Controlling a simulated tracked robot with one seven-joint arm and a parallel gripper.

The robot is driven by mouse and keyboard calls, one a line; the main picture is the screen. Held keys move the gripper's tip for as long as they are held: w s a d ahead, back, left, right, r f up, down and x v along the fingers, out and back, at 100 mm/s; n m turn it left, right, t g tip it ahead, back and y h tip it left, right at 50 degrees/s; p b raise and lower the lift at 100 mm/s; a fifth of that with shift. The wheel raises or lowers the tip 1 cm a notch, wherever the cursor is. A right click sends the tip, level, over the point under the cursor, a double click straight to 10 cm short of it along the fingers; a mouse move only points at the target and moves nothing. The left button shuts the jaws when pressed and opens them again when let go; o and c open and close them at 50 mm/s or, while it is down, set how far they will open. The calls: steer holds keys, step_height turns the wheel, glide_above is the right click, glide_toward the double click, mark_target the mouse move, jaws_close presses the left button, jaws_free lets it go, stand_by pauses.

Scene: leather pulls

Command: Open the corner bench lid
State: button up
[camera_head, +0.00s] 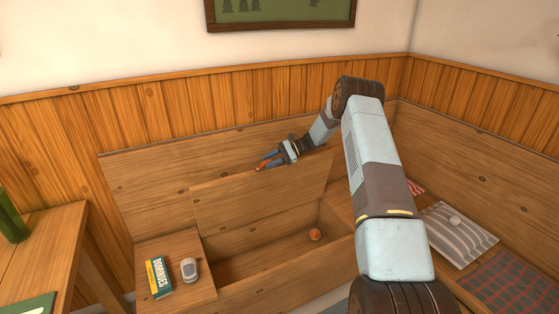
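The wooden corner bench lid (262,195) stands raised, steeply tilted toward the bench's backrest. The bench box (255,255) below it is open, and its inside shows. My gripper (264,162) is at the lid's upper edge, near its middle, reaching in from the right. Orange-brown and bluish parts show at the fingertips. They are too small to tell whether the fingers are open or shut on something. No leather pull can be made out clearly on the lid.
A small orange ball (315,235) lies inside the box. A dominoes box (158,277) and a grey rounded device (189,270) rest on the fixed seat at left. Cushions (455,235) lie on the right bench. A table (45,250) with a green bottle (11,220) stands at far left.

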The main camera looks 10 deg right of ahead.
steer(key=shift+a+f, duration=0.1)
steer(key=shift+a, duration=0.15)
steer(key=v, duration=1.4)
steer(key=shift+d, duration=0.2)
steer(key=shift+w, duration=0.1)
